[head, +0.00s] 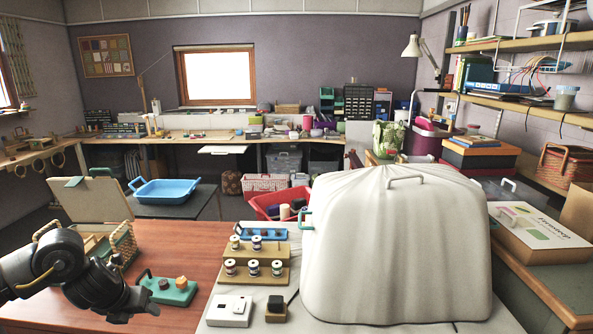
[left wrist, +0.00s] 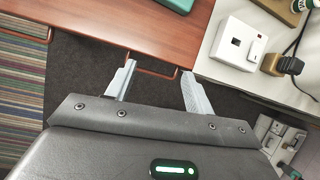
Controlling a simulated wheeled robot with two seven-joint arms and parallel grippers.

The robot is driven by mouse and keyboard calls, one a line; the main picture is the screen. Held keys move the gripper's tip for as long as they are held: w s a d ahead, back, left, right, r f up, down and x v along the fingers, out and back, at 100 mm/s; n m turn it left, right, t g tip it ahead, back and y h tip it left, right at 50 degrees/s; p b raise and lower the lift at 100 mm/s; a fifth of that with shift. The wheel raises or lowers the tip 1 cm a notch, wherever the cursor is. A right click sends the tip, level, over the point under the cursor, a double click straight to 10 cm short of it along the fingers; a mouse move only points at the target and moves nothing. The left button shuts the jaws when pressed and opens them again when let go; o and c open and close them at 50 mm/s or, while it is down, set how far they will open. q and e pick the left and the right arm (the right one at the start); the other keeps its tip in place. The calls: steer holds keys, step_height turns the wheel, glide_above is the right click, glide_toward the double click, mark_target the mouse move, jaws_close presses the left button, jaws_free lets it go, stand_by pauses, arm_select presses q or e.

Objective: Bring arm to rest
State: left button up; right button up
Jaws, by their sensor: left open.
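My left arm comes in from the left in the head view, over the front left of the reddish wooden table (head: 205,240). My left gripper (head: 138,303) is at the table's front edge, left of the white switch box (head: 229,311). In the left wrist view the left gripper (left wrist: 157,75) has its two fingers spread, with nothing between them. Its fingers point toward the edge of the wooden table (left wrist: 130,25), above the dark floor. My right gripper is not in view.
A teal tray (head: 170,290) with small pieces lies just behind my left gripper. A wicker basket (head: 124,243) stands beside the arm. Thread spools (head: 254,268) on wooden stands and a large white cover (head: 395,245) fill the right. The table middle is clear.

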arm_select(q)
steer(key=s+d+f+n+t+h, duration=0.1)
steer(key=s+d+f+n, duration=0.25)
steer(key=d, duration=0.55)
steer(key=s+d+f+n+t+h, duration=0.1)
steer(key=s+d+f+n+h, duration=0.1)
steer(key=d+n, duration=0.45)
steer(key=s+d+f+n+t+h, duration=0.1)
steer(key=s+d+f+n+t, duration=0.15)
steer(key=d, duration=0.75)
steer(key=s+a+f+n+g+y, duration=0.1)
steer(key=s+a+f+n+g, duration=0.15)
steer(key=s+n, duration=0.5)
steer(key=s+a+f+n+g+y, duration=0.2)
steer(key=s+a+f+n, duration=0.15)
steer(key=s+n, duration=0.4)
steer(key=s+a+f+n+g+y, duration=0.1)
steer(key=s+a+f+n+g, duration=0.25)
steer(key=s, duration=0.65)
step_height(320, 180, down, 24)
steer(key=n, duration=0.1)
steer(key=s+a+f, duration=0.2)
steer(key=s+f, duration=0.6)
steer(key=s+a+f, duration=0.2)
steer(key=s+f, duration=0.6)
steer(key=shift+s+a+g+p, duration=0.15)
steer(key=shift+a+g+p, duration=0.2)
